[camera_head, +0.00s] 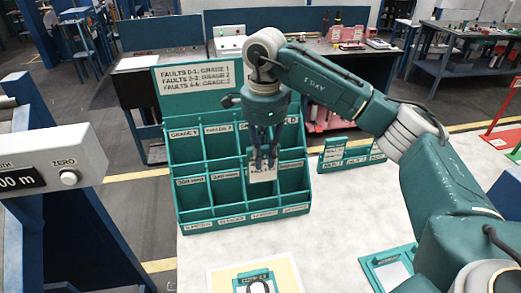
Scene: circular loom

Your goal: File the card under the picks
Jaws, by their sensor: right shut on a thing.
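My right gripper (264,160) points down and is shut on a small pale card (263,173). The card hangs upright in front of the teal filing rack (190,217), at its third column from the left. I cannot tell whether the card is inside a compartment or just in front of it. The rack has rows of open pockets with pale labels; the top row has grade labels, and the smaller lower labels are hard to read. The gripper and card hide part of the third column. My left gripper is not in view.
A sign (196,77) on the rack's back lists faults and grades. A small teal holder (350,154) stands right of the rack. A teal-framed board (388,268) and a cream sheet (220,281) lie at the front of the white table (330,215). A grey ZERO readout box (60,162) is at left.

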